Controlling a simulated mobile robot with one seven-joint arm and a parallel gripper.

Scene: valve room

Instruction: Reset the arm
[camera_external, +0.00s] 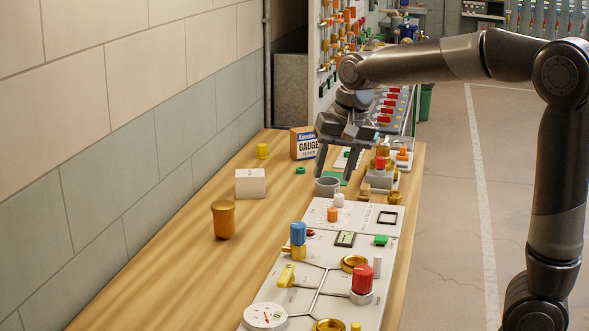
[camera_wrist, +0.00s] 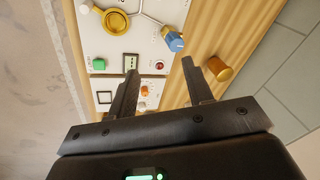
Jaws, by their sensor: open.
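My gripper (camera_external: 334,168) hangs at the end of my arm above the far part of the wooden table (camera_external: 160,277). Its two fingers are apart with nothing between them; they also show spread in the wrist view (camera_wrist: 159,72). A grey cup (camera_external: 327,187) stands just below the fingers in the external view; I cannot tell the exact gap. The white valve panel (camera_external: 318,257) lies nearer, with a blue-topped valve (camera_external: 298,235), a red knob (camera_external: 362,279), brass rings and a dial gauge (camera_external: 265,316). In the wrist view the panel (camera_wrist: 112,47) shows beyond the fingers.
An amber cup (camera_external: 223,219), a white block (camera_external: 250,183), a yellow cylinder (camera_external: 262,151) and a gauge box (camera_external: 304,143) stand on the table's left and back. A wall (camera_external: 130,110) borders the left. Open floor (camera_external: 450,215) lies right.

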